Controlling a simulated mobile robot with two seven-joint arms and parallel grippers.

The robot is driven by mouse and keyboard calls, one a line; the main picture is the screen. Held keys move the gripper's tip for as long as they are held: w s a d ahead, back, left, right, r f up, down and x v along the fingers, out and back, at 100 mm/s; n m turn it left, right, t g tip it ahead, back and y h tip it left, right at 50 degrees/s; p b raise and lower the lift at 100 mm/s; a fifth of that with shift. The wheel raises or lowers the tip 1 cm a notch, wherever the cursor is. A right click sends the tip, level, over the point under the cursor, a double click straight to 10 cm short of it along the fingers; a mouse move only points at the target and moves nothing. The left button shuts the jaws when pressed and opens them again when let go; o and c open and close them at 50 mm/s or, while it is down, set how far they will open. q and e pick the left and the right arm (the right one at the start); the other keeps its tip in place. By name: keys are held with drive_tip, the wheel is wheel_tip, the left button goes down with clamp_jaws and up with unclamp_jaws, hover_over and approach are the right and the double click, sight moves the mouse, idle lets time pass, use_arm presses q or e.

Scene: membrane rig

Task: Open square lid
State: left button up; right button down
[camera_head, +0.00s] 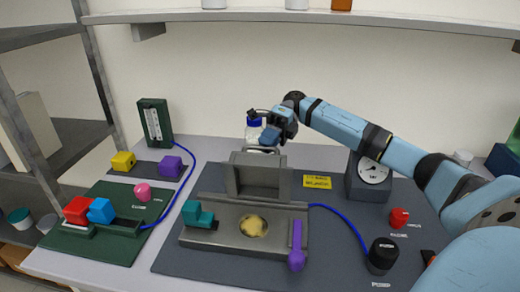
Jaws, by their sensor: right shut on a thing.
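The grey square lid (258,178) stands tilted up at the back of the grey metal rig (222,227). Its hollow inner side faces me. Below it, the rig's top shows a round opening with a yellowish disc (253,225). My right gripper (268,147) reaches in from the right and is at the lid's upper edge, shut on the lid. Its fingertips are small and partly hidden there. My left gripper is not in view.
A teal clamp (198,214) and a purple lever (297,246) flank the opening. A dial gauge (372,173), red knob (399,217) and black knob (381,254) are at right. A shelf (300,17) hangs above.

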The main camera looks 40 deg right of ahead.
drive_tip(key=shift+w+d+f, duration=0.15)
drive_tip(key=shift+d+f, duration=0.05)
drive_tip(key=shift+f, duration=0.7)
drive_tip(key=c, duration=1.1)
unclamp_jaws()
drive_tip(key=shift+w+d+r, duration=0.1)
drive_tip(key=shift+r, duration=0.15)
drive_tip(key=shift+b+v, duration=0.3)
drive_tip(key=shift+v, duration=6.6)
